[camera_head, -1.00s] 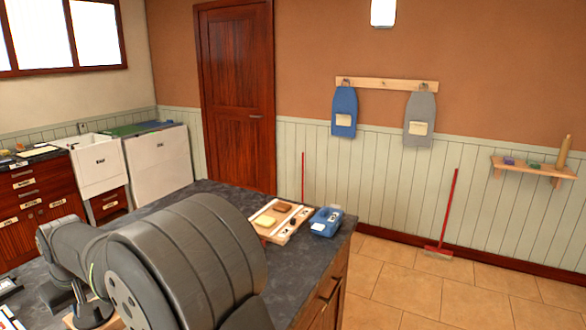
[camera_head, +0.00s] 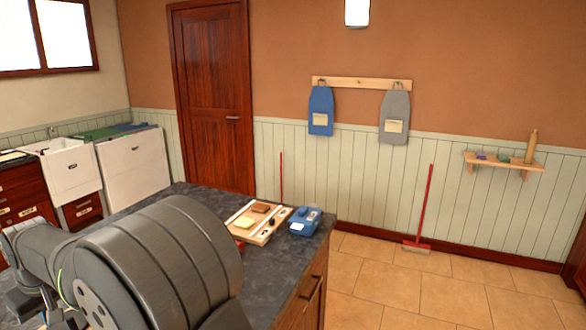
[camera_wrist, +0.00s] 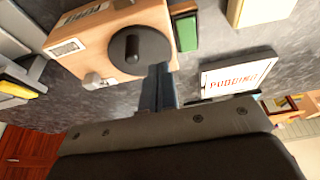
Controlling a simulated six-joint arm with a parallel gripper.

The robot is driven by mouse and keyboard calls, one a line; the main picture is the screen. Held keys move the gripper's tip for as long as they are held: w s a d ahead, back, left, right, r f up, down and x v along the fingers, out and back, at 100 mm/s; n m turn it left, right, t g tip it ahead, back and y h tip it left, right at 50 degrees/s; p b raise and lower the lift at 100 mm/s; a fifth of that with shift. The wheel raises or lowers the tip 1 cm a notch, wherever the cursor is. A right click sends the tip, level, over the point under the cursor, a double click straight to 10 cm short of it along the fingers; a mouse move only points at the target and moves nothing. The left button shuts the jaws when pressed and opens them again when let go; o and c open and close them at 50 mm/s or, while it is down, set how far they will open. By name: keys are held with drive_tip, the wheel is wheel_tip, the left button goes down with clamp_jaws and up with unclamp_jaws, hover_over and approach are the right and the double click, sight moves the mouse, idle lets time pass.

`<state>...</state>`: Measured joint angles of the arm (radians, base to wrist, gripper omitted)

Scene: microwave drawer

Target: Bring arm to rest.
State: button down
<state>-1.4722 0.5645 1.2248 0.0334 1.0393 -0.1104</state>
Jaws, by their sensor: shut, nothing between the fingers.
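My gripper (camera_wrist: 158,85) shows in the wrist view with its fingers together and nothing held. It points at a tan box (camera_wrist: 95,40) with a dark round knob (camera_wrist: 138,48) on its face. The fingertips appear just below the knob in the picture; I cannot tell whether they touch it. In the head view my arm's links fill the lower left, and the gripper itself cannot be made out there.
In the wrist view, a white card reading "PUDDING" (camera_wrist: 237,77) and a green block (camera_wrist: 186,32) are nearby. In the head view, a wooden board (camera_head: 262,222) and a blue box (camera_head: 306,221) sit on the dark counter (camera_head: 195,190). Open floor lies right.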

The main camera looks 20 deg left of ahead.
sight(80, 321)
wheel_tip(80, 321, up, 4)
drive_tip(key=shift+f, duration=0.2)
wheel_tip(80, 321, down, 7)
drive_tip(key=shift+r, duration=0.1)
drive_tip(key=shift+d+r, duration=0.1)
drive_tip(key=shift+d, duration=0.1)
drive_tip(key=a, duration=0.3)
drive_tip(key=shift+w+a, duration=0.15)
drive_tip(key=shift+a, duration=0.1)
drive_tip(key=w, duration=0.1)
drive_tip(key=w+a, duration=0.1)
drive_tip(key=w, duration=0.1)
drive_tip(key=shift+a, duration=0.1)
drive_tip(key=w+d, duration=0.2)
drive_tip(key=shift+w, duration=0.3)
drive_tip(key=d, duration=0.3)
drive_tip(key=shift+s+d, duration=0.1)
drive_tip(key=shift+s, duration=0.25)
drive_tip(key=shift+s+d, duration=0.25)
drive_tip(key=shift+s, duration=0.1)
drive_tip(key=shift+w, duration=0.1)
